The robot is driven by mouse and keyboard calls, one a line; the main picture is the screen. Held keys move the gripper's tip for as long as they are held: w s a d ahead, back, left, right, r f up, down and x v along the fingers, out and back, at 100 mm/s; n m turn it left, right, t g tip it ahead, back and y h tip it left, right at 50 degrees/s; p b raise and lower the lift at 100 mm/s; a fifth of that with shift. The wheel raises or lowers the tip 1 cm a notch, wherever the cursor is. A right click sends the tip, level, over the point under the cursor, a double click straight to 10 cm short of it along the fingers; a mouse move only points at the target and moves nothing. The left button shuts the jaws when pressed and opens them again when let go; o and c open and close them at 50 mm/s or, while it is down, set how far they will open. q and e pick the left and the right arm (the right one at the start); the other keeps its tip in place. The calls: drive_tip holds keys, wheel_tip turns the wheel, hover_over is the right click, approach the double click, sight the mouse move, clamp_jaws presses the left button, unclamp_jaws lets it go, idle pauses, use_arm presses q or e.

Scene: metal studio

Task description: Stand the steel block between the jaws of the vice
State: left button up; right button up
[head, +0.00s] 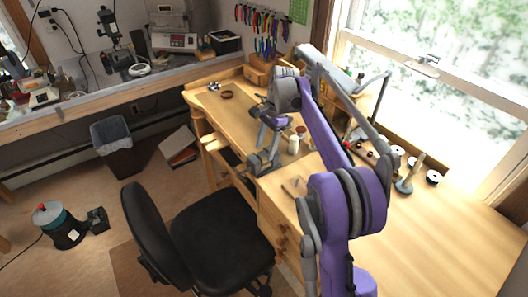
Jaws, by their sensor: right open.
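The workbench (460,240) is light wood and stands in front of the window. My right arm reaches over it from the bottom right. My right gripper (268,146) points down near the bench's front edge, its fingers apart. A small grey metal vice (257,166) sits at that edge, just below the fingertips. The gripper and vice overlap in the picture, so I cannot tell whether they touch. I cannot make out the steel block; it may be hidden or too small to see. My left gripper is not in view.
A white bottle (293,145) stands right of the gripper. Small tools and pots line the bench's window side. An open drawer (224,158) juts out at the front. A black chair (215,235) stands before the bench. The bench's right end is clear.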

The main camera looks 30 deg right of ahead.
drive_tip(key=p+v, duration=0.1)
drive_tip(key=v, duration=0.9)
drive_tip(key=s+a+n+t+h, duration=0.1)
drive_tip(key=s+a+n+h, duration=0.1)
drive_tip(key=s+a+n, duration=0.45)
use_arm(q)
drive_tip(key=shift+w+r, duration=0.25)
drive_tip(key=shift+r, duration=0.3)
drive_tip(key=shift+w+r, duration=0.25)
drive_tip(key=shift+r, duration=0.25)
use_arm(e)
drive_tip(key=s+a+f+n+t, duration=0.2)
drive_tip(key=s+a+f+n, duration=0.3)
drive_tip(key=s+f, duration=0.3)
drive_tip(key=s+a+f+n+t+h, duration=0.1)
drive_tip(key=s+a+f+n+t, duration=0.2)
drive_tip(key=s, duration=0.9)
drive_tip(key=a+f+n, duration=0.2)
drive_tip(key=a+f, duration=0.2)
drive_tip(key=shift+f, duration=0.4)
